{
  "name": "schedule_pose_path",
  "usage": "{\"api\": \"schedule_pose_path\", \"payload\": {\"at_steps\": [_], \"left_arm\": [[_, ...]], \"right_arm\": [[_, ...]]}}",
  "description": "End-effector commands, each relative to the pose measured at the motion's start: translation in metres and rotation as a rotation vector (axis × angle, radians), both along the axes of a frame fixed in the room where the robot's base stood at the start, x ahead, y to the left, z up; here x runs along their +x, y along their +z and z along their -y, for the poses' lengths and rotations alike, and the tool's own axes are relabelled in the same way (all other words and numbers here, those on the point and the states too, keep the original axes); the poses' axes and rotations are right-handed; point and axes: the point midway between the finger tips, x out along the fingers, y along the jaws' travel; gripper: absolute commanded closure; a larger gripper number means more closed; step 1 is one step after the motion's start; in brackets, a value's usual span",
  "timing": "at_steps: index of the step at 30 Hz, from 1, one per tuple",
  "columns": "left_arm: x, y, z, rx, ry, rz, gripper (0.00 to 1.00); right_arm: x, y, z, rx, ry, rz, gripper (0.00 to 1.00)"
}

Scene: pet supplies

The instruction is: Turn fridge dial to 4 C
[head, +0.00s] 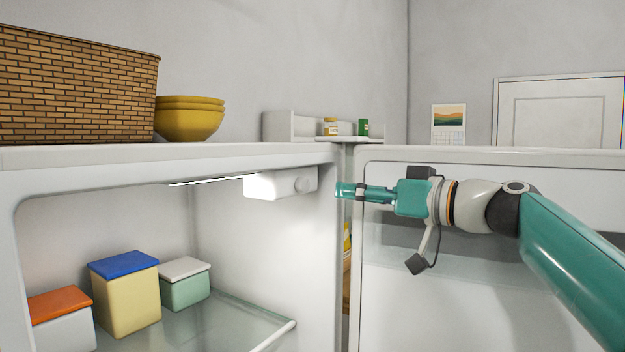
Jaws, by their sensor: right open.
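The fridge (170,156) stands open, with its door (450,320) swung out to the right. A white control box (268,185) hangs under the fridge's ceiling at the upper right inside. A small round white dial (303,184) sits on the box's right part; its marks are too small to read. My right gripper (338,190) is open and empty, seen side-on. It points left at the fridge opening, at about the dial's height, a short way right of the dial and apart from it in the picture. My left gripper is not in view.
Inside, an orange-lidded box (64,325), a blue-lidded box (127,300) and a white-lidded green box (186,288) stand on a glass shelf (235,315). A wicker basket (75,90) and yellow bowls (188,122) sit on top. Space below the dial is clear.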

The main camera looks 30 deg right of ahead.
Motion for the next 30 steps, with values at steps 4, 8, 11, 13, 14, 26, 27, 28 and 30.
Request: {"api": "schedule_pose_path", "payload": {"at_steps": [4, 8, 11, 13, 14, 26, 27, 28, 30], "left_arm": [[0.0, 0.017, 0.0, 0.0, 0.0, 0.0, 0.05], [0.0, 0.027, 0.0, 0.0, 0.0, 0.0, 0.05], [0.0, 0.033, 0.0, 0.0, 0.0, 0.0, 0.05], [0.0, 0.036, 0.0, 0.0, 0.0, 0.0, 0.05], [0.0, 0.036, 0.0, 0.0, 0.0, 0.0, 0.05], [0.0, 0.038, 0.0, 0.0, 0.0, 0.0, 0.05], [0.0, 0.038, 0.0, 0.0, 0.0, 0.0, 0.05], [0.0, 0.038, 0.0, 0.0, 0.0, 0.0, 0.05], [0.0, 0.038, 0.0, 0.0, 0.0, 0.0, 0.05]], "right_arm": [[0.033, 0.004, -0.013, 0.002, 0.005, -0.001, 0.45], [0.057, 0.003, -0.02, 0.001, 0.004, -0.001, 0.45], [0.072, 0.003, -0.025, 0.001, 0.003, -0.002, 0.45], [0.079, 0.002, -0.027, 0.002, 0.003, -0.001, 0.45], [0.082, 0.002, -0.028, 0.001, 0.002, -0.001, 0.45], [0.091, 0.0, -0.031, 0.0, 0.002, 0.0, 0.45], [0.091, 0.0, -0.031, 0.0, 0.002, 0.0, 0.45], [0.091, 0.0, -0.031, 0.0, 0.002, 0.0, 0.5], [0.091, 0.0, -0.031, 0.0, 0.003, 0.001, 0.62]]}}
